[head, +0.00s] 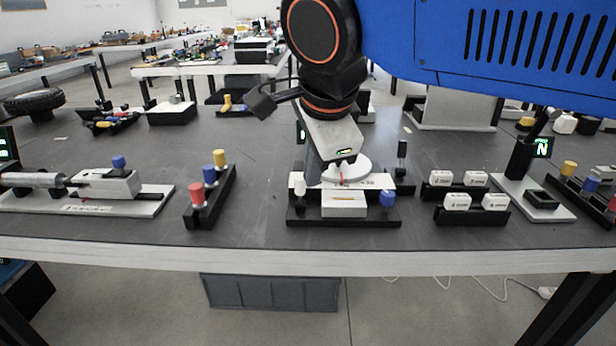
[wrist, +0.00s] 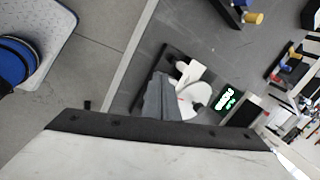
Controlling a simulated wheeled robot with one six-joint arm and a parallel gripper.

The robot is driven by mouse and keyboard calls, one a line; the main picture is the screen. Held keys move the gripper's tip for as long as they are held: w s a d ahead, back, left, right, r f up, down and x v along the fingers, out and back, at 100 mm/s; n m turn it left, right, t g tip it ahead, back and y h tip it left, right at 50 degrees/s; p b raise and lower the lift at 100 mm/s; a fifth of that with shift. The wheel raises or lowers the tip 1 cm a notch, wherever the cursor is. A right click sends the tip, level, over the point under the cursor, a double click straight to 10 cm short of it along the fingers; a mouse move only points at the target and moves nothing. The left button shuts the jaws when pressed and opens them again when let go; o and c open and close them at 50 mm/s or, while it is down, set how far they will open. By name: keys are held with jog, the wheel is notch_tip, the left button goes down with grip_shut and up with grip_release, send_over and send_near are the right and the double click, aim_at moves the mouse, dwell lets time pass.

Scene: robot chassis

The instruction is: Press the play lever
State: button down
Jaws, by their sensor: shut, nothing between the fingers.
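A station with a black base (head: 300,217) stands at the middle of the near table edge. It carries a white round disc (head: 350,170), a white front box (head: 344,204), a white knob (head: 300,188) at left and a blue knob (head: 388,198) at right. I cannot tell for sure which part is the play lever. My gripper (head: 316,180) is shut and empty, pointing down just left of the disc. In the wrist view its grey fingers (wrist: 160,92) lie beside the disc (wrist: 192,101) and a white lever-like part (wrist: 188,71). Contact cannot be told.
Left of the station stand a black block with red, blue and yellow knobs (head: 211,196) and a white fixture (head: 110,185). To the right are black holders with white blocks (head: 473,216) and a stand with a small display (head: 543,147). Bare tabletop (head: 259,200) lies left of the station.

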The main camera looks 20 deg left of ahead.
aim_at(300, 185)
jog(key=w+a+f, duration=0.3)
jog(key=w+f, duration=0.4)
jog(key=shift+a+f, duration=0.35)
jog(key=shift+w, duration=0.1)
jog(key=shift+w+a+r+g+h, duration=0.15)
jog(key=shift+w+r+g+h, duration=0.1)
jog(key=shift+w+g, duration=0.45)
jog(key=shift+w+a+r+g+h, duration=0.15)
jog(key=shift+w+r+g, duration=0.05)
jog(key=shift+w+g, duration=0.45)
jog(key=shift+w+a+r, duration=0.15)
jog(key=shift+w+r, duration=0.05)
jog(key=shift+w, duration=0.2)
